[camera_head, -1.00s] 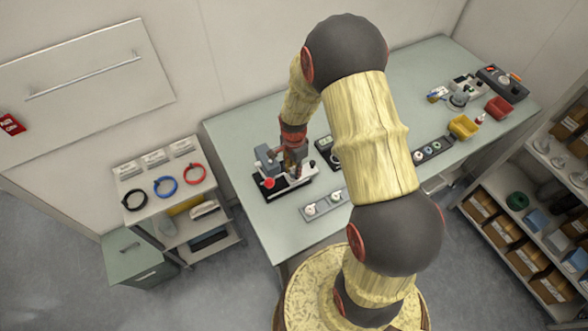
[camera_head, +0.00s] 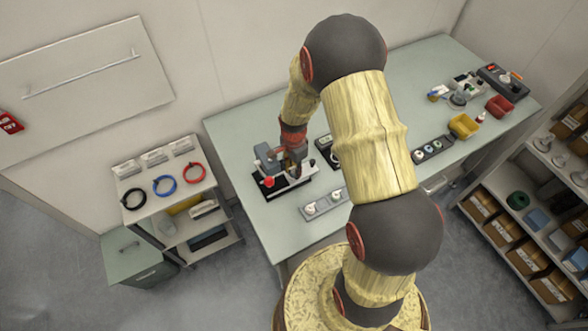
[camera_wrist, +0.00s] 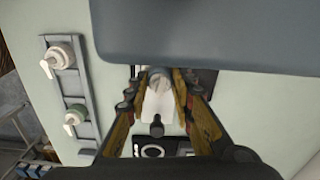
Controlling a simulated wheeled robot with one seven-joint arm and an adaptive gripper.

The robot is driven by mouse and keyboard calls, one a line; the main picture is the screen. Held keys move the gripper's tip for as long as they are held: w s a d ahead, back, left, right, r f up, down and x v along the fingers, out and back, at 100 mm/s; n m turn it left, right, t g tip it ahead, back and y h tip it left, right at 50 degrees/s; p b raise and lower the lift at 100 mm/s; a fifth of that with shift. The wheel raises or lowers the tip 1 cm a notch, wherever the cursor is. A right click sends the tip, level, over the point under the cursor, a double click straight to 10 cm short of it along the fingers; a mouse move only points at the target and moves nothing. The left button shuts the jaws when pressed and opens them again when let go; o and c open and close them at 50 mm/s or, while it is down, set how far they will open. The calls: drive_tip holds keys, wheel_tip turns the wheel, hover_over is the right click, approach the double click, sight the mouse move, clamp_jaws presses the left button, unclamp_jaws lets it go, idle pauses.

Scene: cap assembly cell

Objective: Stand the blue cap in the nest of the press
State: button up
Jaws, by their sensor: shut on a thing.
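The press (camera_head: 266,160) stands at the left end of the bench, with a grey head, a black base and a red knob. My gripper (camera_head: 297,158) is at the press, beside its head on the right. In the wrist view my gripper (camera_wrist: 160,92) has its fingers on both sides of a small pale grey-blue piece (camera_wrist: 159,74), which I take to be the blue cap; its colour is hard to tell. A large grey-blue block (camera_wrist: 200,35), probably the press head, fills the top of the wrist view and hides what lies behind. I cannot make out the nest.
A grey strip (camera_head: 326,204) with white-topped pieces lies in front of the press; it also shows in the wrist view (camera_wrist: 84,138). A black fixture (camera_head: 325,150) stands close right of the press. Yellow (camera_head: 464,126) and red (camera_head: 499,106) bins sit far right. Bare bench lies left of the press.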

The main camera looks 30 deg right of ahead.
drive_tip(key=o, duration=0.6)
drive_tip(key=shift+o, duration=0.7)
drive_tip(key=shift+r+p, duration=2.25)
drive_tip(key=shift+r, duration=1.25)
